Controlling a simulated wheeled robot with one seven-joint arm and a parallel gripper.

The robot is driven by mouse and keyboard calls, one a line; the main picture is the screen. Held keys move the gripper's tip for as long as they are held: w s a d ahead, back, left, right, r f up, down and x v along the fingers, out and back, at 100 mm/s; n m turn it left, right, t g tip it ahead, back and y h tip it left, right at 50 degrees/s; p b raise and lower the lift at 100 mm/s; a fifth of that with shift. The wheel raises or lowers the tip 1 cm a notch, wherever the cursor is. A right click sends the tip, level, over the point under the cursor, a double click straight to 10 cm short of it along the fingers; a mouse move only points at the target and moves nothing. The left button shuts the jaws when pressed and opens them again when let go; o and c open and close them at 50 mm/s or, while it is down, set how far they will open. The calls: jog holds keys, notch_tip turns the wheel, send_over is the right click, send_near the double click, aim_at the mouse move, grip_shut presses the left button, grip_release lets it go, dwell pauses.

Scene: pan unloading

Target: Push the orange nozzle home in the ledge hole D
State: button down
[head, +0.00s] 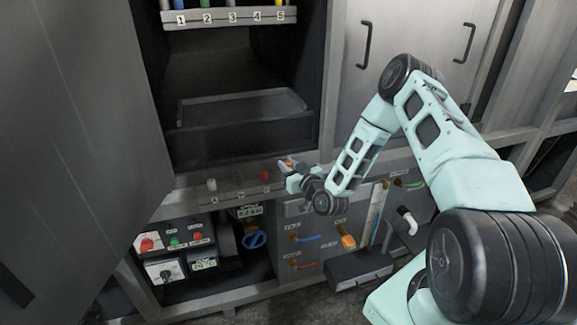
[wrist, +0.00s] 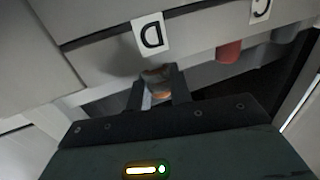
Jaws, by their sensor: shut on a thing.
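My gripper (wrist: 158,90) is shut on the orange nozzle (wrist: 160,95), which shows between the two fingers in the wrist view, partly hidden by them. The nozzle is at the ledge (wrist: 105,48), close to the plate marked D (wrist: 152,36). Hole D itself is hidden, so I cannot tell how deep the nozzle sits. In the head view my gripper (head: 287,172) is at the right end of the ledge, with a bit of orange nozzle (head: 287,162) showing.
A red nozzle (head: 264,174) stands on the ledge left of my gripper, near label C; it also shows in the wrist view (wrist: 229,52). A grey nozzle (head: 212,184) stands further left. A numbered rack (head: 230,17) is above. An open door (head: 75,120) fills the left.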

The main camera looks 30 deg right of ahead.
jog(key=shift+f+b, duration=0.55)
jog(key=shift+f, duration=0.15)
dwell(0.4)
jog(key=c, duration=1.2)
grip_release()
jog(key=s+b, duration=0.1)
jog(key=s, duration=1.6)
jog(key=shift+s+a, duration=0.15)
jog(key=shift+s, duration=0.05)
